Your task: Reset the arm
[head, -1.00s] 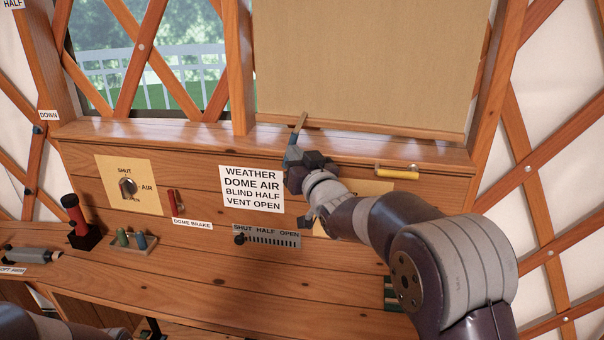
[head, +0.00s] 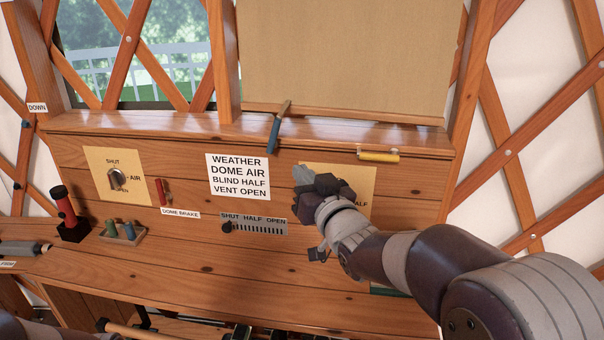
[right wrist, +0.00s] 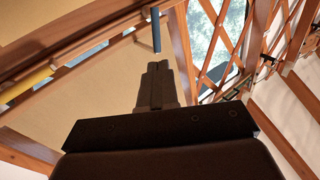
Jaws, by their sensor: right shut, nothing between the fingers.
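My right gripper (head: 302,174) is shut and empty in front of the wall panel, left of and below the yellow handle. In the right wrist view its fingers (right wrist: 157,72) are together, with nothing between them. A blue-handled lever (head: 274,134) with a pale wooden shaft sticks out at the sill below the blind; it stands apart from the fingertips, up and to their left in the head view. Its blue end also shows just beyond the fingertips in the right wrist view (right wrist: 156,30). My left gripper does not show; only a dark piece of my arm is at the lower left.
The tan blind (head: 345,60) hangs over the window. The wall bears a yellow handle (head: 378,156), a slider plate (head: 262,229), a red lever (head: 162,192) and a dial panel (head: 105,165).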

